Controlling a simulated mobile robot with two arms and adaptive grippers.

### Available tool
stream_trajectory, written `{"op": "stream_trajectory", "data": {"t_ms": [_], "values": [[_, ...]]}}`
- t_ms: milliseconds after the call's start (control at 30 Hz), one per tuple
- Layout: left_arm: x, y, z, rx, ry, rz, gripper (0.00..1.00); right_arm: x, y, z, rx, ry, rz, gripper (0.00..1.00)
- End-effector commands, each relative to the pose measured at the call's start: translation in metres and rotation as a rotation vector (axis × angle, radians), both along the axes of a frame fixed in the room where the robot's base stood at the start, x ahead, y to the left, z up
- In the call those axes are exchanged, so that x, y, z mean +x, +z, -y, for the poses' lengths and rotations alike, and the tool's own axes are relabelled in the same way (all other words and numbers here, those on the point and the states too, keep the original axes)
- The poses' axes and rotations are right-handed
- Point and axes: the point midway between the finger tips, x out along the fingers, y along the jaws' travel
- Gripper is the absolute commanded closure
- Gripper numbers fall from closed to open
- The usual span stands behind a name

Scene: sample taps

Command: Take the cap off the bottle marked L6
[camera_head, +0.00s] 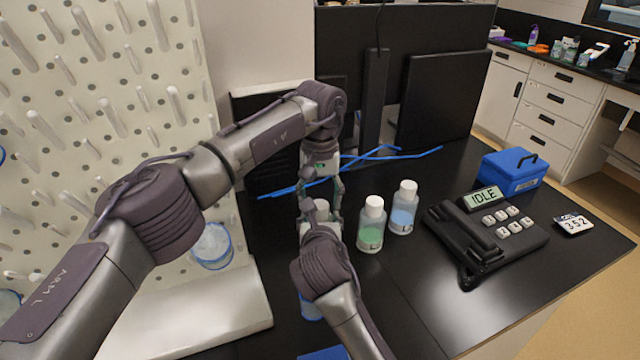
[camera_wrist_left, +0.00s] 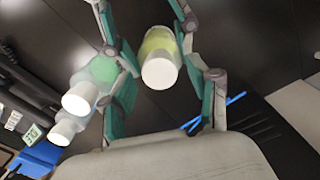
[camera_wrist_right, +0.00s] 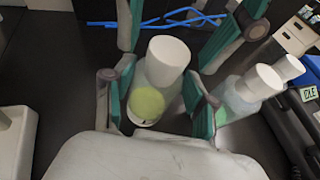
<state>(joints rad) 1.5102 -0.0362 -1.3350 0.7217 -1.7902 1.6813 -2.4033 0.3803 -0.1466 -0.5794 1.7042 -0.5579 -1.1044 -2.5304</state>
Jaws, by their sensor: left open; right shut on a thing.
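A bottle with yellow-green liquid and a white cap (camera_head: 321,207) stands between my two grippers in the head view, mostly hidden by them. Its label cannot be read. In the right wrist view the bottle (camera_wrist_right: 148,102) is between the fingers of my right gripper (camera_wrist_right: 155,90), which is shut on its body, with the cap above the fingers. My left gripper (camera_head: 320,180) is open over the bottle; in the left wrist view the white cap (camera_wrist_left: 159,74) shows between its spread fingers. A green bottle (camera_head: 371,236) and a blue bottle (camera_head: 402,220), both capped, stand just right.
A black device reading IDLE (camera_head: 484,240), a blue box (camera_head: 510,172) and a 352 tag (camera_head: 572,225) are at right. Blue rods (camera_head: 385,152) lie behind the bottles, before the monitors (camera_head: 440,100). A pegboard (camera_head: 90,130) stands left. The table front right is clear.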

Motion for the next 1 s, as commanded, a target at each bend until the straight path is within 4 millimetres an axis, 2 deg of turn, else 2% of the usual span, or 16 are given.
{"op": "stream_trajectory", "data": {"t_ms": [100,367,733,867,1000], "values": [[-0.0002,-0.0067,0.0,-0.001,0.0,-0.001,0.39,-0.0001,-0.0004,-0.0001,0.0,0.0,-0.001,1.0],[0.0,-0.0077,0.0,-0.001,0.001,0.0,0.39,-0.0001,-0.0005,-0.0001,0.0,0.0,-0.001,1.0],[0.0,-0.0074,0.0,0.0,0.001,0.0,0.99,-0.0001,-0.0005,-0.0001,0.0,0.0,-0.001,1.0],[0.0,-0.0073,-0.0001,0.0,0.027,0.0,1.0,-0.0001,-0.0005,0.0,0.0,0.0,-0.001,1.0],[0.0002,-0.0069,-0.0002,0.0,0.23,0.001,1.0,-0.0001,-0.0005,0.0,0.0,0.0,-0.001,1.0]]}}
